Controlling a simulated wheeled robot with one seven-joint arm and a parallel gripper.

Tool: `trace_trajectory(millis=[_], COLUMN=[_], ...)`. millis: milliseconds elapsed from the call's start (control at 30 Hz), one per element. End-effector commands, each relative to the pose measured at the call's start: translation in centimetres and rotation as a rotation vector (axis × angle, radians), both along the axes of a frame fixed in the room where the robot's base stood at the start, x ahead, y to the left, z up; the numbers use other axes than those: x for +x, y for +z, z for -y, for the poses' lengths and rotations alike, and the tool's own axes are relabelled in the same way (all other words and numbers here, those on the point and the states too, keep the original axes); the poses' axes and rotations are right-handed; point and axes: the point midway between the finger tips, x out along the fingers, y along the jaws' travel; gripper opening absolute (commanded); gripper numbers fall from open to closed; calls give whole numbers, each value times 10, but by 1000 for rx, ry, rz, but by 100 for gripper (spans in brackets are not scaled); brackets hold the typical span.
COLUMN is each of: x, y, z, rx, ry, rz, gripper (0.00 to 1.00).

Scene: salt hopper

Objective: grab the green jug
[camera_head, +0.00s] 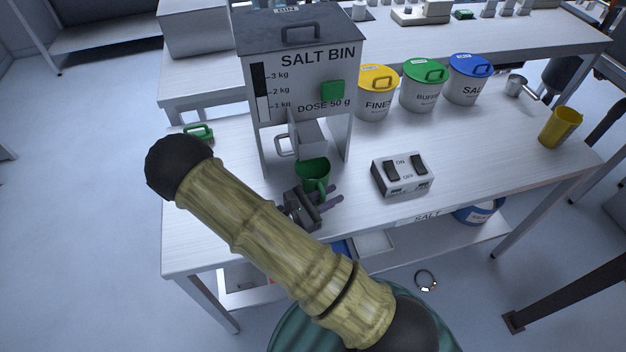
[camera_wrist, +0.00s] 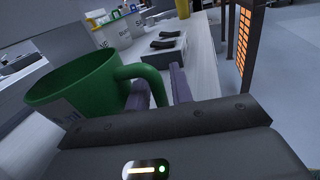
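The green jug (camera_head: 312,172) stands upright on the table under the salt bin's outlet. It is large at the left of the wrist view (camera_wrist: 75,88), its handle (camera_wrist: 147,72) towards my gripper. My gripper (camera_head: 331,200) is at the near side of the jug, low over the table. In the wrist view its two fingers (camera_wrist: 163,90) lie on either side of the handle. They look spread wider than the handle, and I see no clear grip. The lower part of the handle is hidden behind my gripper's body.
The salt bin (camera_head: 318,83) stands over the jug. A switch box (camera_head: 402,174) is to the right. Fines (camera_head: 377,101), buffer (camera_head: 421,95) and salt (camera_head: 467,90) tubs stand behind. A yellow cup (camera_head: 560,128) is far right. A green-handled item (camera_head: 199,132) lies left.

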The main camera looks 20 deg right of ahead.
Motion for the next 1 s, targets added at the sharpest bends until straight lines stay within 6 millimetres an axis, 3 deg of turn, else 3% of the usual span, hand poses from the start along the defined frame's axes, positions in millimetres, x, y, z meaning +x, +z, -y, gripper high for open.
trace_trajectory(millis=[300, 433, 833, 1000], x=[0, 0, 0, 0], y=[0, 0, 2, 12], z=[0, 0, 0, -1], rx=[0, 0, -1, 1], ry=[0, 0, 0, 0], rz=[0, 0, 1, 3], gripper=[22, 0, 0, 0])
